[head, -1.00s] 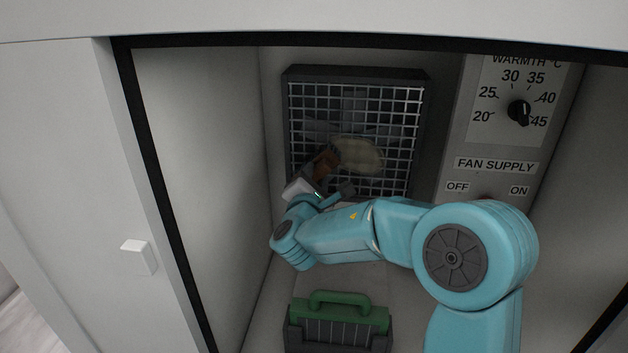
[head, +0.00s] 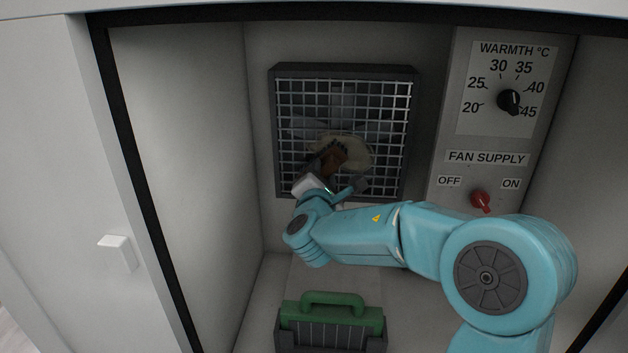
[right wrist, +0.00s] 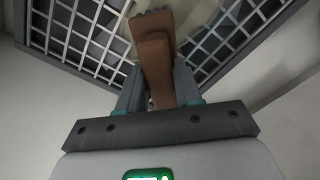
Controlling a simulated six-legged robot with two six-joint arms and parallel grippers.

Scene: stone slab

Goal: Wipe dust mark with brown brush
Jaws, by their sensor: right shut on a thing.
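The brown brush (head: 333,157) is in my right gripper (head: 338,184), in front of the fan grille. In the right wrist view the brush (right wrist: 155,62) stands between the two fingers of the right gripper (right wrist: 158,88), which are shut on its handle. Its far end reaches the white grille bars (right wrist: 85,37); I cannot tell whether it touches them. A pale beige dust mark (head: 355,149) shows on the grille just beside and behind the brush, partly hidden by it. My left gripper is not in view.
The fan grille (head: 402,125) has a dark frame on the back wall. To its right is a panel with a warmth dial (head: 509,101) and a red fan supply switch (head: 481,202). A green-handled box (head: 333,312) stands on the floor below my arm. The cabinet's side walls are close.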

